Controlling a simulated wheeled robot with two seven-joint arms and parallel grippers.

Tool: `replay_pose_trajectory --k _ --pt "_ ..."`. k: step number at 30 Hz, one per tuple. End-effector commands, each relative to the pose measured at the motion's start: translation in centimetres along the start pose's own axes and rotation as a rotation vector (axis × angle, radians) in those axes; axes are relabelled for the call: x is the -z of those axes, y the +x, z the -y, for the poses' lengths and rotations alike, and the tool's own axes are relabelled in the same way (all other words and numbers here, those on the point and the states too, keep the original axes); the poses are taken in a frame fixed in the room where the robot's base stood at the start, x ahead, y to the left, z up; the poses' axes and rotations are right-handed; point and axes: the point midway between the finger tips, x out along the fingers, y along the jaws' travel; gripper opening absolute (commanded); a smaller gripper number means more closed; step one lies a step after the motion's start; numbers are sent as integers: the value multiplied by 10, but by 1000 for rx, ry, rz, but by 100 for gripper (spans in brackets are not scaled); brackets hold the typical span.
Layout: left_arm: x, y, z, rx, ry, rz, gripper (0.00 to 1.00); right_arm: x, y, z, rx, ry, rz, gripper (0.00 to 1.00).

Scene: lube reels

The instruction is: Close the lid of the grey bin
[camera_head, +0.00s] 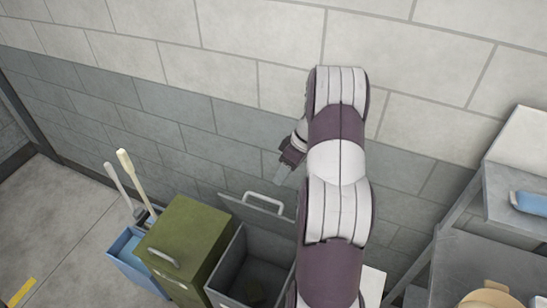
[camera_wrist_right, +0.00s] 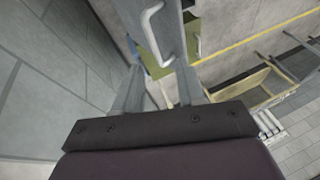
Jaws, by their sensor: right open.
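The grey bin (camera_head: 229,262) stands open at the bottom centre of the head view, with a dark lump inside. Its lid (camera_head: 258,218) is raised at the back, towards the wall, and carries a light handle (camera_head: 264,201). My right gripper (camera_head: 284,172) is above and slightly right of the handle, partly hidden by my arm. In the right wrist view my gripper (camera_wrist_right: 160,95) is open, with its fingers apart. The handle (camera_wrist_right: 154,32) and the lid (camera_wrist_right: 176,22) show ahead of the fingers; I see no contact. My left gripper is out of view.
A green bin (camera_head: 187,232) with a shut lid stands left of the grey bin. Beyond it is a blue bin (camera_head: 128,262) with long-handled tools. The block wall (camera_head: 160,110) is close behind. A grey metal shelf (camera_head: 480,265) is at the right.

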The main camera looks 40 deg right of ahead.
Motion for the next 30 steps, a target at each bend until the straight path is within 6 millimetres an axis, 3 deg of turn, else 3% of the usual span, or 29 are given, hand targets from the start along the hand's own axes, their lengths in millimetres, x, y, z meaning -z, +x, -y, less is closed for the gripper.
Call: replay_pose_trajectory --k 1,3,8,10,13,21,30 --pt "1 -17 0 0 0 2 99 -4 -15 -11 11 -19 -32 40" --pt "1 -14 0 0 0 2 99 -10 -14 -23 16 -52 -62 40" --pt "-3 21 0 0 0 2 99 -13 21 -30 17 -72 -73 40" --pt "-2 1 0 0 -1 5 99 -8 24 -24 21 -69 -72 40" --pt "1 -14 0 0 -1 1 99 -5 48 -22 22 -69 -70 40" --pt "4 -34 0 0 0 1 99 -2 100 -24 16 -70 -71 40" --pt "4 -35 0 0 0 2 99 -2 111 -25 13 -70 -71 40"
